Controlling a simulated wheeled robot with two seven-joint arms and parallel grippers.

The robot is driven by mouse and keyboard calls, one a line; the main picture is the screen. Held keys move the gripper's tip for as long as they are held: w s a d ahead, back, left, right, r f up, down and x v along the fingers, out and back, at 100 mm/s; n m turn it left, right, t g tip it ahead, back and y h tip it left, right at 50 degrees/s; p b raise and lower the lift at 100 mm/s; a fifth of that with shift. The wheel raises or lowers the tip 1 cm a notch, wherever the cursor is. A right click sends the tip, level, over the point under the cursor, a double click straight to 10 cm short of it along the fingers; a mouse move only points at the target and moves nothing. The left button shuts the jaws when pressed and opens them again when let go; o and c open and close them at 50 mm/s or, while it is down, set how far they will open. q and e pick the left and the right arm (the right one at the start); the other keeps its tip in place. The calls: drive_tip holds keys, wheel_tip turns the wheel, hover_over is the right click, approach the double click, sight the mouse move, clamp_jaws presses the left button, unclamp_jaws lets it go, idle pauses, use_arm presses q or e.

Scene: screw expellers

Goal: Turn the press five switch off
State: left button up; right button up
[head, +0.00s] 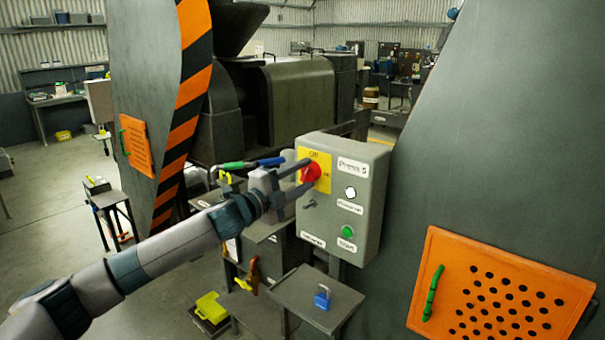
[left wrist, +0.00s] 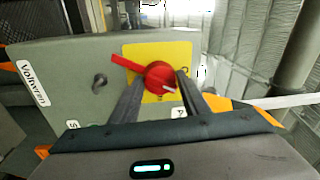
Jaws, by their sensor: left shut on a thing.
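The press switch box (head: 350,240) is a grey-green cabinet with labels, a white round light and a green button (head: 347,231). A red rotary switch (head: 311,172) sits on a yellow plate (head: 318,157) at its upper left. My left gripper (head: 306,178) is at the switch, its fingers on either side of the red knob. In the left wrist view the red knob (left wrist: 159,77) shows between the fingertips, with its red handle pointing up and left over the yellow plate (left wrist: 170,52). My right gripper is not in view.
A small grey stand with a blue padlock (head: 322,297) is below the box. An orange perforated panel (head: 490,300) with a green handle is at the right. Large grey machine walls flank the box. Open floor (head: 60,220) lies at the left.

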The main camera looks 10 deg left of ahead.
use_arm(q)
drive_tip(key=n, duration=0.3)
drive_tip(key=n+p, duration=0.1)
drive_tip(key=n, duration=0.2)
drive_tip(key=shift+d+f+t+y, duration=0.1)
drive_tip(key=shift+f+t+y, duration=0.1)
drive_tip(key=shift+t+y, duration=0.15)
drive_tip(key=shift+s, duration=0.1)
drive_tip(key=o, duration=1)
drive_tip(key=shift+o, duration=0.2)
drive_tip(key=b+v, duration=0.7)
drive_tip(key=v, duration=1)
